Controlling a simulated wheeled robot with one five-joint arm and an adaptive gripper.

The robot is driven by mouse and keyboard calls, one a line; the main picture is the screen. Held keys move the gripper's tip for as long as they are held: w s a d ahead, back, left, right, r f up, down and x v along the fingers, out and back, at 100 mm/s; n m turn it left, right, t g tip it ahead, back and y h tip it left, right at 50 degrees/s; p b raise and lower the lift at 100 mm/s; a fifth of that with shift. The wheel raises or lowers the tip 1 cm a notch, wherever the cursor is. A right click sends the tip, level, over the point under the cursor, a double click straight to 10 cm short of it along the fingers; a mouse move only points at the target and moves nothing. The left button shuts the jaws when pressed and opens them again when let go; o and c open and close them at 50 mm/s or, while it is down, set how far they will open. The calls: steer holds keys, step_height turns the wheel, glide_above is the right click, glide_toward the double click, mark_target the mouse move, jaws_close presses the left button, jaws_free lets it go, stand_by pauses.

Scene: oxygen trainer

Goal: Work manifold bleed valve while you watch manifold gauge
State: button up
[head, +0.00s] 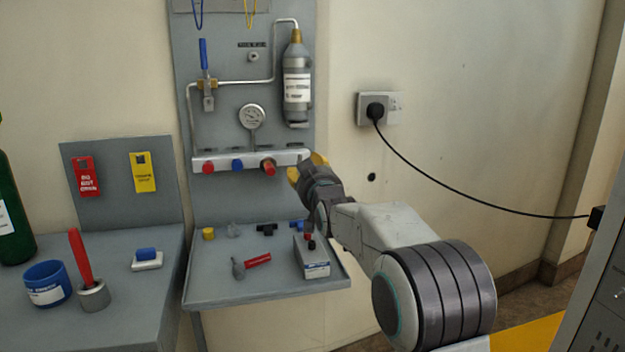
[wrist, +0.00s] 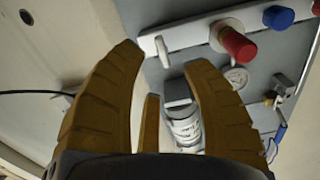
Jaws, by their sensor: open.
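The manifold (head: 222,161) is a pale horizontal bar on the grey panel, with a red knob (head: 208,168), a blue knob (head: 237,165) and a red knob on a brass-coloured base (head: 268,167). I cannot tell which fitting is the bleed valve. The round manifold gauge (head: 252,117) stands above the bar; its needle is too small to read. My gripper (head: 305,170) is at the bar's right end, open and empty. In the wrist view, a small pale fitting (wrist: 162,52) at the bar's end shows between my fingertips (wrist: 163,62); no contact is visible.
A grey cylinder (head: 297,85) hangs above my gripper. A blue-handled valve (head: 204,75) is at upper left. The shelf below holds a small box (head: 312,262), a red-handled tool (head: 257,261) and small parts. A black cable (head: 470,202) crosses the wall at right.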

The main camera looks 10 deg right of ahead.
steer(key=shift+s, duration=2.7)
steer(key=s+r+g+p, duration=0.3)
steer(key=s+g+p, duration=0.2)
steer(key=s+p, duration=0.5)
steer(key=s+r+g+p, duration=0.3)
steer(key=s+p, duration=0.8)
steer(key=s, duration=0.7)
steer(key=s+r+g+p, duration=0.3)
steer(key=s+g+p, duration=0.3)
steer(key=s+p, duration=0.4)
steer(key=s, duration=0.4)
steer(key=shift+s+a+g+p, duration=0.2)
steer(key=shift+g+p, duration=0.1)
steer(key=shift+p, duration=0.1)
steer(key=shift+r, duration=0.1)
